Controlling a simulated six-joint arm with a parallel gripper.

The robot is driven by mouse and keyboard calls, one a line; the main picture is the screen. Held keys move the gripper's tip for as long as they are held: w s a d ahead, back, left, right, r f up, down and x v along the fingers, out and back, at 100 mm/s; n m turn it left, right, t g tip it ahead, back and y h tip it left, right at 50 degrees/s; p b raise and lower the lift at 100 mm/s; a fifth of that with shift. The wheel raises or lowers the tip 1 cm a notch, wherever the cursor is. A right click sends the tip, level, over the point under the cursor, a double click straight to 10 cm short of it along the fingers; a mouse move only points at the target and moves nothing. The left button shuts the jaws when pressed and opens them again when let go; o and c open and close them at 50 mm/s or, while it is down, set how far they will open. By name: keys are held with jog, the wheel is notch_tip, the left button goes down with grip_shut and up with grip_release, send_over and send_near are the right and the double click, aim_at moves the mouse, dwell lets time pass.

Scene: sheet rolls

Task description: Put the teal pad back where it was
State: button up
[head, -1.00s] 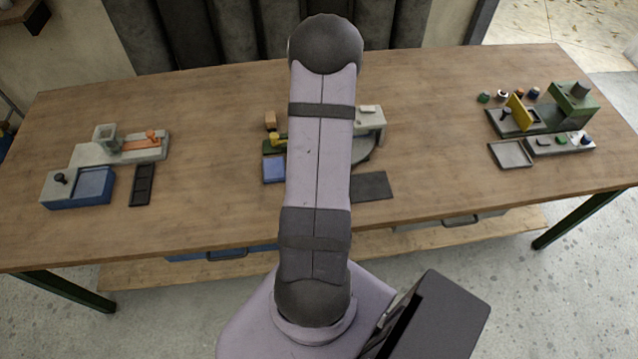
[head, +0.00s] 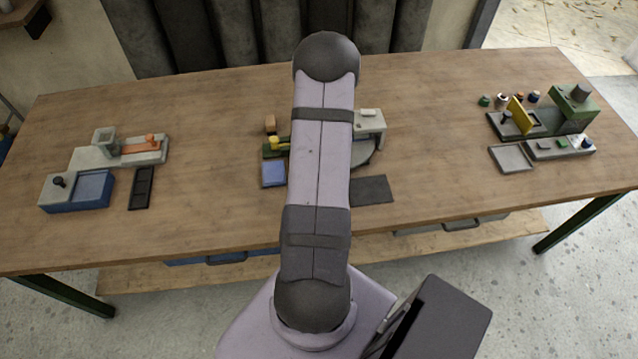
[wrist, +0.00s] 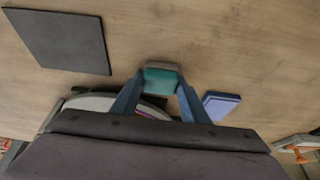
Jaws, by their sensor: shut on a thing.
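In the wrist view my gripper (wrist: 160,90) is shut on the teal pad (wrist: 160,79), a small block with a teal face and a grey-brown edge. The pad sits between the two blue fingertips, with bare wood showing around it. I cannot tell its height above the table. In the head view my arm hides the gripper and the pad.
A dark flat mat (head: 371,190) lies right of my arm; it also shows in the wrist view (wrist: 65,40). A blue pad (head: 273,173) lies left of my arm. A grey fixture (head: 371,122) is partly hidden. Other stations stand at the left (head: 75,190) and right (head: 560,149).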

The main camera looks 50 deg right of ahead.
jog(key=o, duration=1)
jog(key=shift+c, duration=0.2)
jog(key=shift+r, duration=0.45)
jog(key=p+v, duration=0.3)
jog(key=v, duration=0.8)
jog(key=shift+s+a, duration=0.15)
jog(key=shift+a, duration=0.1)
jog(key=shift+r, duration=0.15)
jog(key=w+a+r+n+g, duration=0.1)
jog(key=w+a+r+n, duration=0.15)
jog(key=a, duration=0.35)
jog(key=w+a+r+n, duration=0.2)
jog(key=w+a+r, duration=0.1)
jog(key=a, duration=0.3)
jog(key=s+a+r+n+g+y, duration=0.1)
jog(key=s+a+r+n, duration=0.1)
jog(key=a, duration=0.7)
jog(key=s+a+r+n+g+y, duration=0.1)
jog(key=s+a+r+n+y, duration=0.1)
jog(key=a, duration=0.7)
jog(key=shift+r, duration=0.85)
